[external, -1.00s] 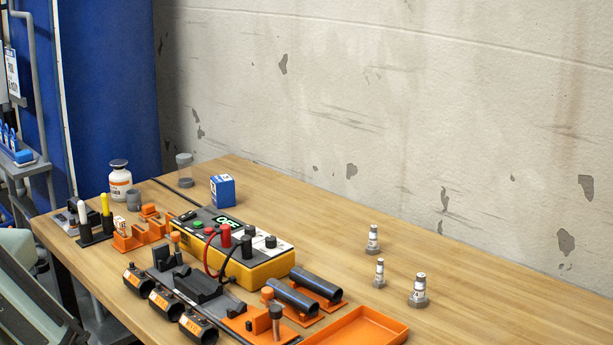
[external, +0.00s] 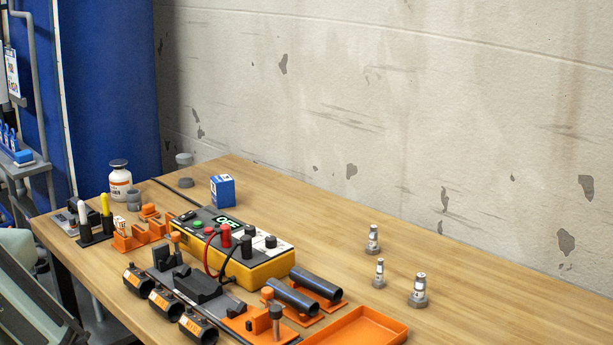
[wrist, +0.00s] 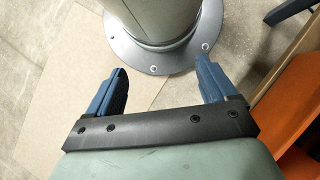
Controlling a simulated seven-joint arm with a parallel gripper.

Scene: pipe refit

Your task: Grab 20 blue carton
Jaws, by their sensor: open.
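The blue carton (external: 222,191) is a small blue box with a white label on its left face. It stands upright on the wooden table, behind the yellow tester, in the external view. My gripper (wrist: 160,82) shows in the wrist view with its two blue fingers wide apart and nothing between them. It points down toward the floor and my round base flange. In the external view only a pale green part of my arm shows at the lower left, and the gripper is out of frame. The carton is not in the wrist view.
The yellow tester (external: 258,264) with red and black leads stands in front of the carton. A white bottle (external: 120,180) and grey cups are to its left. Orange fixtures and an orange tray (external: 357,331) fill the front. Grey fittings (external: 418,291) stand at right. Table right of the carton is clear.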

